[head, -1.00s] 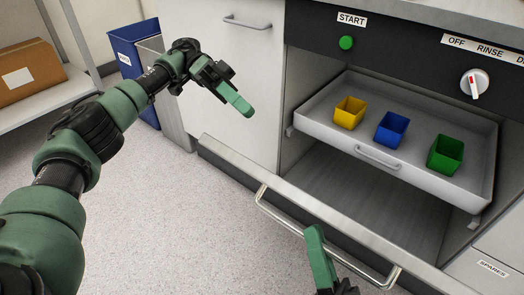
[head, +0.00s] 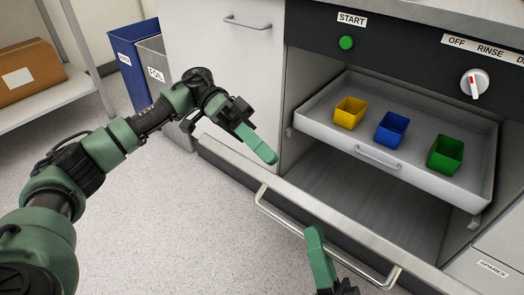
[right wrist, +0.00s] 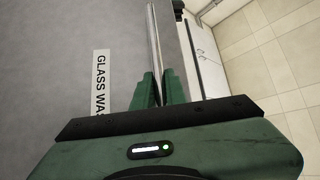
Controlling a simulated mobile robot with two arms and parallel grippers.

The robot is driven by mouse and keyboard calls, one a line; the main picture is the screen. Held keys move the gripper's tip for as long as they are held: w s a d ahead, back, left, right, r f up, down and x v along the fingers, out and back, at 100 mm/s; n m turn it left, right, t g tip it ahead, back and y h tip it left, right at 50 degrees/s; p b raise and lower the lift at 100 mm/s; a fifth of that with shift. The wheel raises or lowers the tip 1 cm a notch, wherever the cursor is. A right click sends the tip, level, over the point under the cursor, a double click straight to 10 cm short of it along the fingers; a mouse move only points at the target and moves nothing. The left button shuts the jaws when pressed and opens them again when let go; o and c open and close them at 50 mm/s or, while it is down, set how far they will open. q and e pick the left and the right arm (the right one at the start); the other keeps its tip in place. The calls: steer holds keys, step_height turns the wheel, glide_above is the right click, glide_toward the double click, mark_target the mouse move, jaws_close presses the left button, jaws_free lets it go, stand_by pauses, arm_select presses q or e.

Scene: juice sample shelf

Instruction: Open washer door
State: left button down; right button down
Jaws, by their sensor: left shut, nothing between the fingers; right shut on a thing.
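The washer door (head: 290,190) is tilted down at the front of the washer, and the inside shows above it. Its long metal handle (head: 280,217) runs along its outer side. My right gripper (head: 318,240) is shut on the handle near its middle. In the right wrist view, the handle bar (right wrist: 154,45) runs between the fingertips (right wrist: 158,85), beside the grey door face with a partly visible "GLASS WAS" label (right wrist: 101,85). My left gripper (head: 262,148) is shut and empty, in the air left of the washer opening, apart from the door.
A pulled-out tray (head: 330,120) inside the washer holds yellow (head: 349,113), blue (head: 391,130) and green (head: 445,154) bins. The panel above has a green button (head: 346,43) and a dial (head: 474,83). Bins (head: 134,65) and a shelf with a box (head: 27,77) stand left.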

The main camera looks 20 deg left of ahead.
arm_select(q)
steer(key=shift+s+a+f, duration=0.1)
steer(key=shift+s, duration=0.1)
